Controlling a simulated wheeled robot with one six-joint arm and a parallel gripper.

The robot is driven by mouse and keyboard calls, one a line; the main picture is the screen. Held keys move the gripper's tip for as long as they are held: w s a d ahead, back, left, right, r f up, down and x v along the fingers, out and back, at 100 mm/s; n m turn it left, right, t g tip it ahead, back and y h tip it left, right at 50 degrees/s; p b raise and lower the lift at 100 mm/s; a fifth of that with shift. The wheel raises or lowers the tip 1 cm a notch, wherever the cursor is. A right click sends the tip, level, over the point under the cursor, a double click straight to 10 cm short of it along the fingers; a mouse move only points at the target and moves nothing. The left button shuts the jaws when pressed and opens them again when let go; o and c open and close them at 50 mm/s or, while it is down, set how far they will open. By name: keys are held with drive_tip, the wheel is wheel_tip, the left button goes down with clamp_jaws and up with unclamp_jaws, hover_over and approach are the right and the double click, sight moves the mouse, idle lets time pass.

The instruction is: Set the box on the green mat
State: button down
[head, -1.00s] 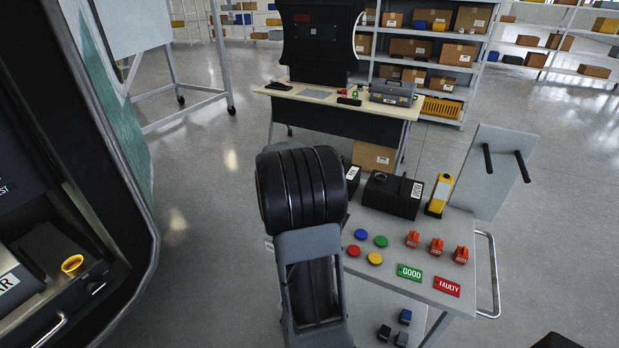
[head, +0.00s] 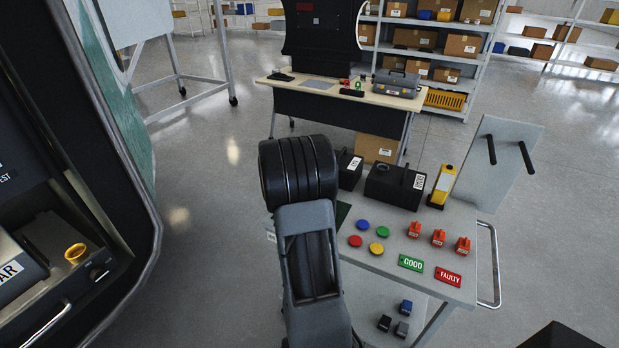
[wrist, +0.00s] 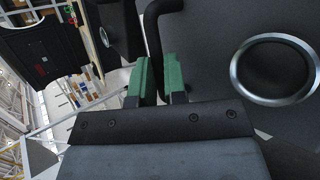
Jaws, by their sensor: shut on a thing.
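The wrist view shows my gripper (wrist: 158,82) with green fingertips shut on a black curved handle. The handle stands at a large dark grey box (wrist: 210,60) that fills the right of that view and carries a round metal ring. In the head view my own arm covers my gripper and the held box, so its height above the cart cannot be told. A dark green sliver, which looks like the green mat (head: 342,212), shows on the cart top just right of my arm; the rest is hidden.
On the cart stand a small black labelled box (head: 350,170), a larger black box (head: 395,187) and a yellow device (head: 441,187). Coloured discs, orange parts and the GOOD (head: 411,263) and FAULTY (head: 448,277) signs fill its front. A desk (head: 345,93) stands behind.

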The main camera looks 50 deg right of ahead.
drive_tip(key=c, duration=1.2)
unclamp_jaws()
drive_tip(key=shift+o, duration=0.2)
drive_tip(key=v, duration=1.2)
drive_tip(key=s+a+m+t+y, duration=0.1)
drive_tip(key=s+a+y, duration=0.4)
drive_tip(key=a, duration=1)
drive_tip(key=s+a+f+m+t+y, duration=0.1)
drive_tip(key=s+a+m+y, duration=0.3)
drive_tip(key=a, duration=1.1)
drive_tip(key=shift+s+f+y, duration=0.25)
drive_tip(key=shift+s+y, duration=0.45)
drive_tip(key=shift+s, duration=0.5)
drive_tip(key=shift+a, duration=0.15)
wheel_tip(320, 180, up, 3)
drive_tip(key=shift+r+t+p, duration=0.1)
drive_tip(key=shift+t+p, duration=0.2)
drive_tip(key=shift+p, duration=0.8)
